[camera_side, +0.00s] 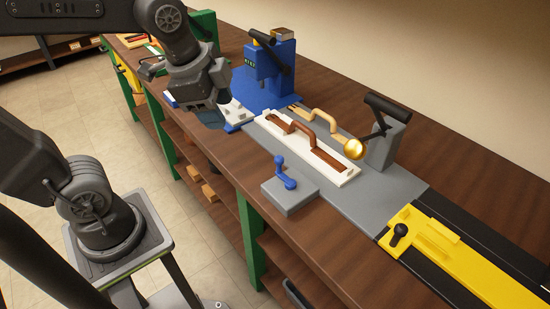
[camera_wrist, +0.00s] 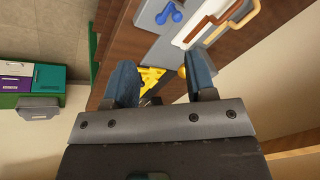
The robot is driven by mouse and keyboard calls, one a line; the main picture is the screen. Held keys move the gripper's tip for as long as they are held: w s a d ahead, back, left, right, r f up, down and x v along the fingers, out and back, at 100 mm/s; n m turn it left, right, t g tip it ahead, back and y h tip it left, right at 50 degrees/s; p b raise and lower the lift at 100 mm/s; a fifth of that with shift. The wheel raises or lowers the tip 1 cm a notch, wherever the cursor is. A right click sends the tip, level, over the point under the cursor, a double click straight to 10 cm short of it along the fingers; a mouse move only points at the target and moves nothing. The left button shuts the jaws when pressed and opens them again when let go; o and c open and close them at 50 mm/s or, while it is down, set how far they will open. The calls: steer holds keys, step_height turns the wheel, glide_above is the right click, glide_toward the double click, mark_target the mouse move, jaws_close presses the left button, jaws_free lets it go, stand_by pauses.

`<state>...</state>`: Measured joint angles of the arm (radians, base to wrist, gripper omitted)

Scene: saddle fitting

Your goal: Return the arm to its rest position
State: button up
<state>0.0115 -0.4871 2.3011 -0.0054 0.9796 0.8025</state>
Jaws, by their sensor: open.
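My gripper (camera_wrist: 160,83) is open in the wrist view, with its two blue-grey fingers apart and nothing between them. In the side view my gripper (camera_side: 212,117) hangs over the left edge of the workbench, beside the blue machine. Its fingertips are partly hidden there. A white fixture (camera_side: 336,178) on the grey plate (camera_side: 365,204) holds a dark brown handled piece (camera_side: 299,129). A tan handled piece (camera_side: 325,118) lies behind it. The fixture is apart from my gripper.
A blue machine (camera_side: 265,85) stands close behind my gripper. A grey block with a blue lever (camera_side: 285,175), a black-handled clamp (camera_side: 388,140) with a gold ball (camera_side: 353,149), and a yellow slide (camera_side: 440,245) sit along the bench (camera_side: 215,155). Free floor lies left.

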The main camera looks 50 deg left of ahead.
steer(key=shift+s+a+f+n+t, duration=0.1)
steer(key=shift+s+f+n+t, duration=0.15)
steer(key=shift+s+n, duration=0.95)
steer(key=shift+s+f+n+t, duration=0.2)
steer(key=shift+s+n+t, duration=0.15)
steer(key=shift+n, duration=1.6)
steer(key=shift+s+a+f+n+t, duration=0.1)
steer(key=shift+s+f+n+t, duration=0.1)
steer(key=shift+s+n, duration=1)
steer(key=shift+w+n, duration=0.35)
steer(key=shift+w, duration=0.05)
